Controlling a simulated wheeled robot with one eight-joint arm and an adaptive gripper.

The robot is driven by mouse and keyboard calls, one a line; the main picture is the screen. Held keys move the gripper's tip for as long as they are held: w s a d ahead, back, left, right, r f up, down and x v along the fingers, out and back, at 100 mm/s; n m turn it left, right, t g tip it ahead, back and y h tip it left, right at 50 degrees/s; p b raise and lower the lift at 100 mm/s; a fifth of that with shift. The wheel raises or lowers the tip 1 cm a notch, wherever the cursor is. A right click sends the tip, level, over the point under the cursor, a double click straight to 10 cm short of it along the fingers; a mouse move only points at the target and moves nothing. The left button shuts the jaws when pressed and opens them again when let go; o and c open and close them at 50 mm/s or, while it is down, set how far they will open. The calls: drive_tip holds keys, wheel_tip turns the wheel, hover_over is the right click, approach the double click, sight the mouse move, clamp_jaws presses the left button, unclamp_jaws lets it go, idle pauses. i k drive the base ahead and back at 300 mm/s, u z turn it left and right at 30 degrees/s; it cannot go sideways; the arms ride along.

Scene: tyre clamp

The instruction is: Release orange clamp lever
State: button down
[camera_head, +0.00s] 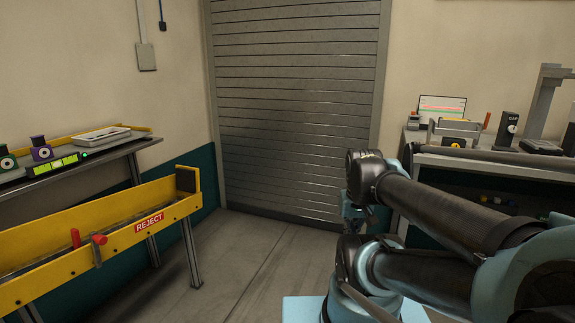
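A small orange lever (487,120) stands upright on the right workbench, beside a low grey fixture with a yellow part (453,142). It is small and far off, so I cannot tell whether it is clamped or released. My dark arm with pale blue joints fills the lower right, folded in front of the right bench and apart from the lever. I cannot make out my gripper's fingers in this view. No tyre can be made out.
The right workbench (470,163) also bears a small screen (442,107), a black labelled block (507,130) and a grey stand (548,100). A yellow reject chute (120,212) with red handles stands left. The floor (245,255) between is clear, before a shutter (295,110).

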sight(484, 127)
drive_tip(key=z, duration=1.4)
drive_tip(key=i, duration=0.1)
drive_tip(key=u, duration=0.1)
